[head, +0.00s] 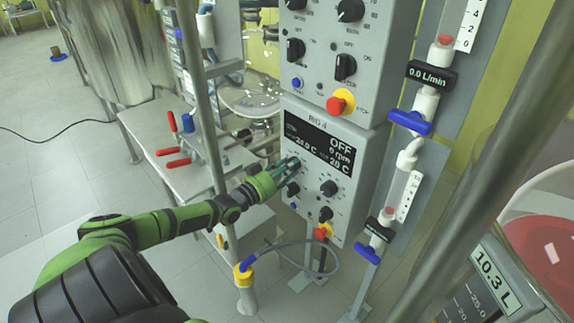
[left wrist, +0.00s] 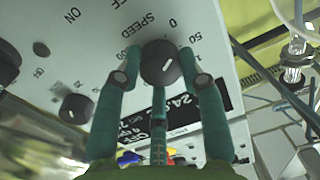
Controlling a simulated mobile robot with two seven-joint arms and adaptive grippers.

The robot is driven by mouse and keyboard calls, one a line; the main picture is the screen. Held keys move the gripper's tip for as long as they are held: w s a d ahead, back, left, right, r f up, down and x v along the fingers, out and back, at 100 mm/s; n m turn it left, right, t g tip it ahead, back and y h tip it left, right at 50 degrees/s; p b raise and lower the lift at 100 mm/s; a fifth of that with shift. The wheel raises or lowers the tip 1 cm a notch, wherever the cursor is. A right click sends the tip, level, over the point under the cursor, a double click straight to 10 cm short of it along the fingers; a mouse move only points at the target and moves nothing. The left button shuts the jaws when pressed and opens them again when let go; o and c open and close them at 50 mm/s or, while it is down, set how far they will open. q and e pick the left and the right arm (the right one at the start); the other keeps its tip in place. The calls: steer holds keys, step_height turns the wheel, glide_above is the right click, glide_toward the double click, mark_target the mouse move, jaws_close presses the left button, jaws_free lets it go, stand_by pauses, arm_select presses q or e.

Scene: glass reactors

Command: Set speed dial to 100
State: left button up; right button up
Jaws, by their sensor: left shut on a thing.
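The speed dial (left wrist: 160,62) is a round black knob with a white pointer line, under the printed word SPEED in the left wrist view. My left gripper (left wrist: 163,72) is shut on it, with its green fingers on either side of the knob. The rig's display (head: 318,146) reads OFF and 0 rpm, with temperature figures beside. My right gripper is not in view.
Other black knobs (head: 329,188) sit close by on the same panel. A red and yellow emergency button (head: 340,102) is on the upper panel. A metal post (head: 203,100) stands left of the rig, and blue-handled valves (head: 410,122) stand right of it.

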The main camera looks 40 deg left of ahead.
arm_select(q)
steer(key=shift+w+r+m+h, duration=0.1)
steer(key=shift+m+h, duration=0.15)
steer(key=shift+m, duration=3.55)
steer(key=shift+m+h, duration=0.25)
steer(key=shift+m, duration=3.55)
steer(key=o, duration=1.1)
steer(key=shift+o, duration=0.2)
